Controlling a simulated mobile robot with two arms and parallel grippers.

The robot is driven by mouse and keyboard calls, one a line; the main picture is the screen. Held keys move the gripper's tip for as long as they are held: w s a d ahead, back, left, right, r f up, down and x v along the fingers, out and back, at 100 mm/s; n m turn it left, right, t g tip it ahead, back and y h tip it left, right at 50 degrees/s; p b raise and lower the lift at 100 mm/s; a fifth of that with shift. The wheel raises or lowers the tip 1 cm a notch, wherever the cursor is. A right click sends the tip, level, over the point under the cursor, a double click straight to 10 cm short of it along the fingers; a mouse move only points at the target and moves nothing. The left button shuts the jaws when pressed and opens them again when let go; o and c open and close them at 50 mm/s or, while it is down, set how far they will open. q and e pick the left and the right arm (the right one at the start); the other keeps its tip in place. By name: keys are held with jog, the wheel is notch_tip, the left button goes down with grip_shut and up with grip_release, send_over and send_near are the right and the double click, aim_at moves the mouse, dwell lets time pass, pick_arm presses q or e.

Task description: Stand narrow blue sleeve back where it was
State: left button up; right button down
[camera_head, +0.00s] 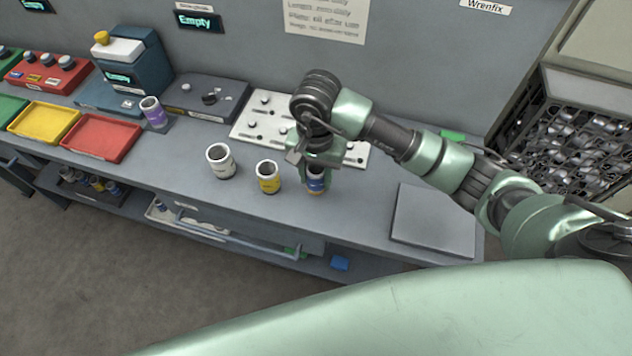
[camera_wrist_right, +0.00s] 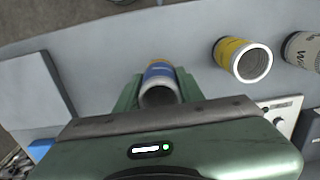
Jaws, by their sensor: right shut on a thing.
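The narrow blue sleeve (camera_head: 316,181) stands upright at the bench's front, at the right end of a loose row of sleeves. In the wrist view the blue sleeve (camera_wrist_right: 160,84) sits between the fingers, with its pale open rim toward the camera and a yellowish part at its far end. My right gripper (camera_head: 318,172) is shut on it from above. Whether its base touches the bench is hard to tell. A yellow sleeve (camera_head: 268,177) stands just left of it, and a white sleeve (camera_head: 220,161) stands further left. My left gripper is not in view.
A white plate with pegs (camera_head: 262,121) lies behind the sleeves. A flat grey panel (camera_head: 433,222) lies to the right on the bench. A purple sleeve (camera_head: 153,112), red tray (camera_head: 100,138) and yellow tray (camera_head: 44,121) are at the left. A metal-filled bin (camera_head: 570,140) stands far right.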

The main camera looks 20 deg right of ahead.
aim_at(316, 187)
notch_tip(316, 187, down, 4)
jog(key=shift+a+r+p, duration=0.1)
jog(key=shift+r+p, duration=0.1)
jog(key=shift+p, duration=0.25)
jog(key=shift+f, duration=0.2)
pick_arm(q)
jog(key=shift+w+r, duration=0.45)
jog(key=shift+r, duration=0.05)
pick_arm(e)
jog(key=shift+f+b, duration=0.15)
jog(key=shift+b, duration=0.15)
jog(key=c, duration=0.9)
grip_release()
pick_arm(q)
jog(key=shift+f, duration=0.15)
